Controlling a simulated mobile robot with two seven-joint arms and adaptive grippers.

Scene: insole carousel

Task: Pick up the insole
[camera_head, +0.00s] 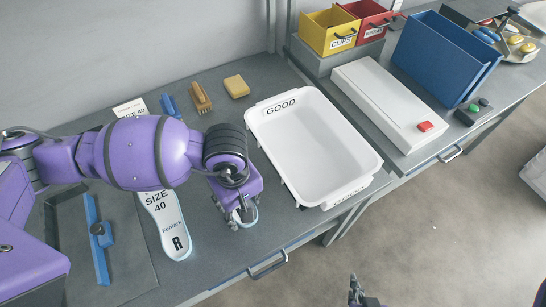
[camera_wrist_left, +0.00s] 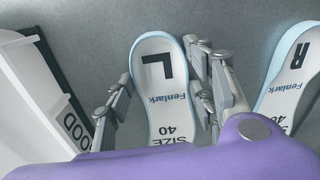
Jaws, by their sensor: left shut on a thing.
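A white insole with a light blue edge, marked L, Fenlark and SIZE 40 (camera_wrist_left: 165,72), lies between the fingers of my left gripper (camera_wrist_left: 158,88) in the left wrist view. The gripper is shut on its sides. In the head view my left gripper (camera_head: 241,217) is low over the bench, left of the white tray, and hides most of that insole. A second insole, marked R and SIZE 40 (camera_head: 168,228), lies on the bench to the left; it also shows at the right of the wrist view (camera_wrist_left: 288,88). My right gripper (camera_head: 358,292) shows only partly at the bottom edge; its jaws are unclear.
The white tray marked GOOD (camera_head: 312,140) stands empty close right of my left gripper. A blue measuring tool (camera_head: 101,236) lies at left. A brush (camera_head: 200,97) and a tan block (camera_head: 236,86) lie behind. A white box with a red button (camera_head: 388,100) stands beyond the tray.

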